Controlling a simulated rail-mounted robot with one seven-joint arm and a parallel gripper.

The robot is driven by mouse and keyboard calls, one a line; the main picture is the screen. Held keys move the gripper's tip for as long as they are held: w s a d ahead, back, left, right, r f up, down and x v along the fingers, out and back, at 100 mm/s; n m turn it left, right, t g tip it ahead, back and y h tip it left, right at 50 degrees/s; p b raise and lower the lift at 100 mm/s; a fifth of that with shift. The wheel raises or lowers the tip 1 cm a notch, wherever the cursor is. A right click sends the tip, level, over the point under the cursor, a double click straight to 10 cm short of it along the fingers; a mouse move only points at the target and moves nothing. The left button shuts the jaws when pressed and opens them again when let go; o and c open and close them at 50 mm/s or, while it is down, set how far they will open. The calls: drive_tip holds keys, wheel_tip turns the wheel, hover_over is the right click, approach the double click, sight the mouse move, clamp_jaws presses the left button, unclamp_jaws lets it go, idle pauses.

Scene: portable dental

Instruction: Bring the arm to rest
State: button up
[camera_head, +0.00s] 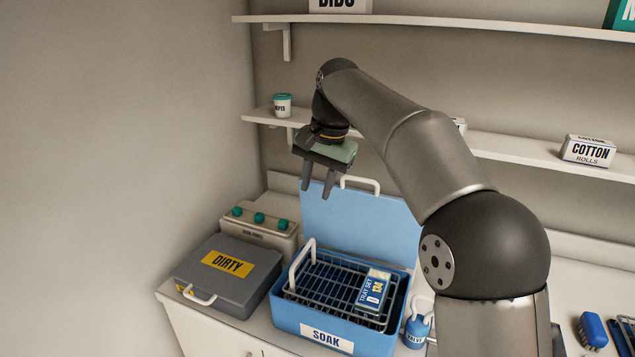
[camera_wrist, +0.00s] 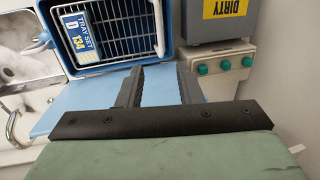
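My gripper (camera_head: 318,185) hangs in the air above the counter's back left, near the lower shelf, with its fingers pointing down. Its two fingers are apart, with nothing between them. In the wrist view the spread fingers of my gripper (camera_wrist: 160,84) show in front of the blue raised lid. My arm reaches up and bends over from the right side of the head view.
Below stands the blue SOAK bin (camera_head: 285,312) with a wire basket (camera_head: 318,280) and a TRAY SET box (camera_head: 373,291). Its blue lid (camera_head: 355,222) stands open behind. A grey DIRTY box (camera_head: 215,285) is left. The lower shelf (camera_head: 510,152) holds a cup (camera_head: 282,105) and COTTON box (camera_head: 588,151).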

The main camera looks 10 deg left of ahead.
drive_tip(key=s+d+f+h, duration=0.1)
drive_tip(key=s+d+f, duration=0.3)
drive_tip(key=s+d, duration=0.3)
drive_tip(key=s+d+f+n, duration=0.1)
drive_tip(key=s+d+f, duration=0.3)
drive_tip(key=d, duration=0.5)
drive_tip(key=s+d+f+h, duration=0.1)
drive_tip(key=s+d+f, duration=0.2)
drive_tip(key=s+d, duration=0.45)
drive_tip(key=s+d+f, duration=0.2)
drive_tip(key=s+f, duration=0.2)
drive_tip(key=s, duration=0.1)
drive_tip(key=s+d+f+n, duration=0.1)
drive_tip(key=s+d+f, duration=0.2)
drive_tip(key=s, duration=0.3)
drive_tip(key=shift+d+f+t, duration=0.3)
drive_tip(key=shift+f, duration=0.05)
